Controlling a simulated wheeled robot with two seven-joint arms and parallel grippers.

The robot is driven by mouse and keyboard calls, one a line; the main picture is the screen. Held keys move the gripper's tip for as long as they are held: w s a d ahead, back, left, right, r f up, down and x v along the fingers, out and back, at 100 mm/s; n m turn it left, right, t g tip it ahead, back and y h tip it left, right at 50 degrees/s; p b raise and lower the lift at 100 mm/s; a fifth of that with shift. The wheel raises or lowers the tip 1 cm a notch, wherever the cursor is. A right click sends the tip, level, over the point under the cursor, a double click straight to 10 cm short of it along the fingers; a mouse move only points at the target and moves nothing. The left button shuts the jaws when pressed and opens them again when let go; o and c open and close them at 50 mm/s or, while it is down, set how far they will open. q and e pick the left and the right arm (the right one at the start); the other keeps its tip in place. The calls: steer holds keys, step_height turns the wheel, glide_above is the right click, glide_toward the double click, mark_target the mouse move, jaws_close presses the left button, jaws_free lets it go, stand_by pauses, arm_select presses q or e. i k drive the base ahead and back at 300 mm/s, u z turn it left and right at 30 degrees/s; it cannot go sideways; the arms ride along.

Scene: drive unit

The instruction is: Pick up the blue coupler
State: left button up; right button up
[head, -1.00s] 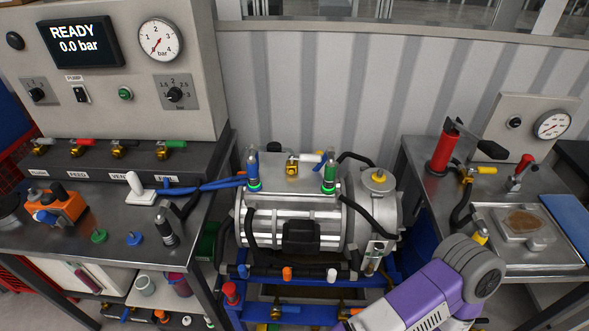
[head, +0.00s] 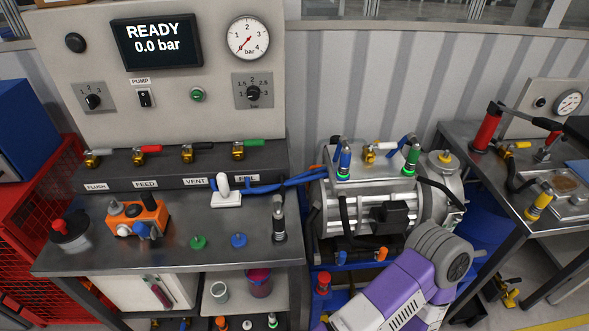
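A blue coupler (head: 344,160) stands upright on top of the silver drive unit (head: 376,212), with a lit green ring at its base. A similar green-bodied coupler (head: 411,158) stands to its right, also with a green ring. A small blue knob-like piece (head: 239,240) lies on the left bench beside a matching green one (head: 198,242); I cannot tell exactly what these are. Neither of my grippers is in view. A purple and white link of my arm rises from the bottom, in front of the drive unit's lower right.
The left metal bench (head: 100,258) holds an orange device (head: 137,218), a white-handled piece (head: 226,192) and a dark upright fitting (head: 278,220). Blue hoses (head: 285,183) run from the bench toward the drive unit. The right bench (head: 482,172) carries a red hand pump (head: 487,130).

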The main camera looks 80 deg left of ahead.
mark_target(344, 168)
steer(key=k, duration=0.45)
steer(key=u, duration=0.7)
